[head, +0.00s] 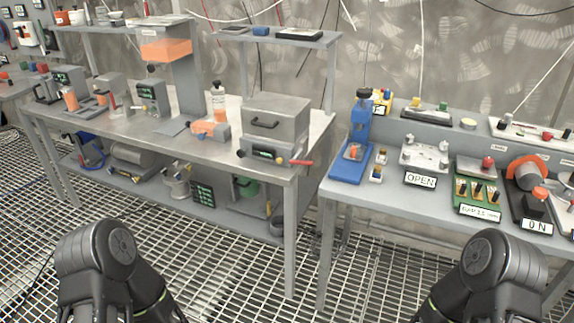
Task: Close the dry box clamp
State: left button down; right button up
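A grey metal box (275,119) with a dark handle on its front stands at the right end of the left bench. A unit with a lit green display (266,154) sits at its front, and a red lever (301,162) sticks out to the right from it. On the right bench, a low light grey fixture (425,155) with corner knobs stands behind a sign reading OPEN (420,180). I cannot tell for sure which of these is the dry box clamp. Only my black arm links show at the bottom left and bottom right; both grippers are out of view.
The left bench (240,163) also holds a bottle (218,100), an orange device (208,129) and several instruments. The right bench (385,195) holds a blue press (355,140), a green switch board (477,188) and an ON sign (537,226). Grated floor (235,270) lies in front.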

aim_at(293, 160)
jog(key=l+u, duration=0.15)
jog(key=u, duration=0.6)
jog(key=l+u, duration=0.3)
jog(key=l, duration=0.3)
jog(key=l+u, duration=0.25)
jog(key=l, duration=0.4)
jog(key=k+l+u, duration=0.1)
jog(key=l+u, duration=0.2)
jog(key=l, duration=0.3)
